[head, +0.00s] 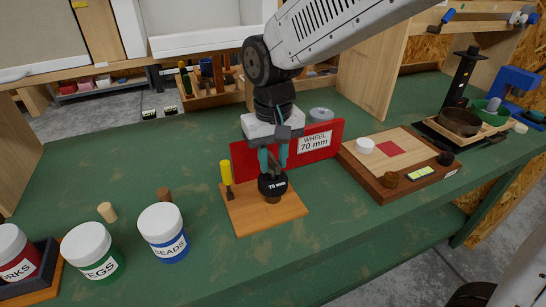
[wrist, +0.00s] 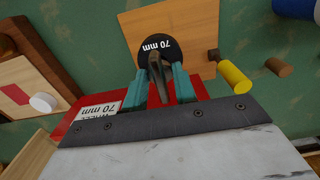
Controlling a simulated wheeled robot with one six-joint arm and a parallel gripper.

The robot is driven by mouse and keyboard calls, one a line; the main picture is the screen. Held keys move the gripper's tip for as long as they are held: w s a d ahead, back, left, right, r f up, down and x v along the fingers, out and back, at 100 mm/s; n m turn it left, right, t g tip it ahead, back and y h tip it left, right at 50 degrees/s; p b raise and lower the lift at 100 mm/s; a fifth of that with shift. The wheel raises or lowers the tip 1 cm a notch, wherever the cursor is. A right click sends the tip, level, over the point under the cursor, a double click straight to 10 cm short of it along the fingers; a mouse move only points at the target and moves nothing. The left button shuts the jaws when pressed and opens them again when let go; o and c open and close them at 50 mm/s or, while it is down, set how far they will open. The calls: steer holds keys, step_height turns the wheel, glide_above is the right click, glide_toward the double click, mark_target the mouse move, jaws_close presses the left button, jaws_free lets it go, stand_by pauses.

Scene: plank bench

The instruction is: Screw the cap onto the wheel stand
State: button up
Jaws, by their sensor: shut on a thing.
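The wheel stand has an orange-brown wooden base (head: 245,215) and a red back panel (head: 243,162) with a white label reading "WHEEL 70 mm". The base also shows in the wrist view (wrist: 192,30). The black cap (head: 270,187), marked "70 mm", is over the base, above a short brown part; whether they touch or are threaded together I cannot tell. My gripper (head: 273,168) points down at the cap. In the wrist view its teal fingers (wrist: 160,88) are closed around a grey-brown grip that rises from the black cap (wrist: 152,47).
A yellow-handled tool (head: 227,175) stands at the base's left edge, close to my gripper. White-lidded jars (head: 163,222) stand at front left. A wooden board (head: 392,185) with a white disc (head: 365,146) lies to the right. The green bench at back left is clear.

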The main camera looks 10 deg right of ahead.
stand_by(0.3)
steer(key=shift+f+m, duration=0.1)
steer(key=shift+m, duration=1.3)
steer(key=shift+m, duration=1.5)
steer(key=shift+m, duration=1.4)
steer(key=shift+a+m, duration=0.1)
steer(key=shift+m, duration=1.3)
